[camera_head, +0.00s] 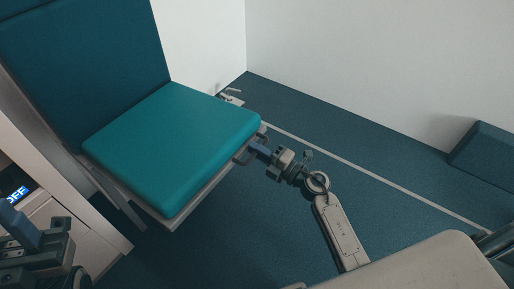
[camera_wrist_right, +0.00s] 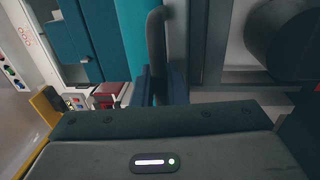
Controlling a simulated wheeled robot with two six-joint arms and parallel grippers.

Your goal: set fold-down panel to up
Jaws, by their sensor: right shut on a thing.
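The fold-down panel is a teal padded seat (camera_head: 175,140) in the head view. It stands out from a darker teal backrest (camera_head: 85,50), lowered and roughly level. My right gripper (camera_head: 250,153) is at the panel's right front edge, shut on a grey handle (camera_head: 241,158) there. In the right wrist view a dark upright bar (camera_wrist_right: 156,40) runs down between the blue fingers of the gripper (camera_wrist_right: 160,88); the fingertips' contact is partly hidden. My left gripper (camera_head: 30,232) is at the lower left of the head view, apart from the panel; its jaw opening is unclear.
A pale cabinet with a lit "OFF" display (camera_head: 17,194) stands at the left. A blue block (camera_head: 484,150) lies by the right wall. The blue floor (camera_head: 370,150) right of the seat is mostly clear, with a pale stripe across it.

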